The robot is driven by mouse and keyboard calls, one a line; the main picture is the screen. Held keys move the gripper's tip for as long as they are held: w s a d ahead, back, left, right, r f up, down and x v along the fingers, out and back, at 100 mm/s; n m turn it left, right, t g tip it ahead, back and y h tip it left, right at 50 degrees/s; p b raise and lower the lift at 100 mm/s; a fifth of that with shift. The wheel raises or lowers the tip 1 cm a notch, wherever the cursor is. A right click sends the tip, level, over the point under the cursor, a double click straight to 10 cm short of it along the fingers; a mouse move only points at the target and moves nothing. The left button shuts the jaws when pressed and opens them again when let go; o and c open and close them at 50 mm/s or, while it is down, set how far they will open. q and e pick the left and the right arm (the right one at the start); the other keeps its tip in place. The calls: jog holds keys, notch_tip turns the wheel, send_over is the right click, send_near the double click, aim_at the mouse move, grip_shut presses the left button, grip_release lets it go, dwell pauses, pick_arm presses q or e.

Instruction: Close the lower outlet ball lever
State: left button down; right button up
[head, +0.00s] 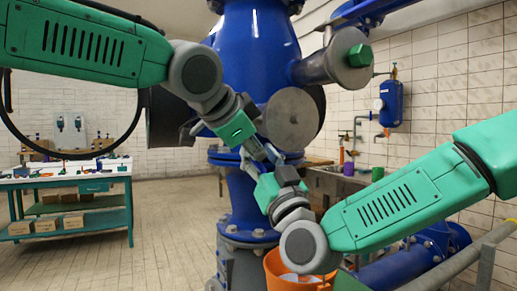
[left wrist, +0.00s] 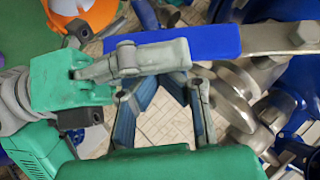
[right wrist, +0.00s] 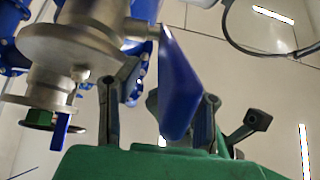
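The ball lever has a blue flat handle (left wrist: 195,42) and a metal arm (left wrist: 282,38) bolted to the valve at right in the left wrist view. My left gripper (left wrist: 163,105) is open and empty, with floor tiles visible between its fingers; the handle crosses beyond them. In the right wrist view the blue handle (right wrist: 175,85) shows between the spread fingers of my right gripper (right wrist: 165,105); contact is unclear. In the left wrist view a grey right finger overlaps the handle's left end. In the head view, my left gripper (head: 262,150) and right gripper (head: 258,172) nearly meet, hiding the lever.
A large blue pipe (head: 255,50) with a grey flange disc (head: 291,118) stands behind my arms. An orange bucket (head: 297,272) is below my right arm. A small blue lever (right wrist: 62,130) hangs beside a metal valve body (right wrist: 72,50). A workbench (head: 75,183) stands left; floor between is clear.

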pick_arm(q)
jog(key=shift+w+a+f, duration=0.1)
jog(key=shift+f, duration=0.2)
pick_arm(e)
jog(key=shift+s+d+r, duration=0.1)
jog(key=shift+r, duration=0.25)
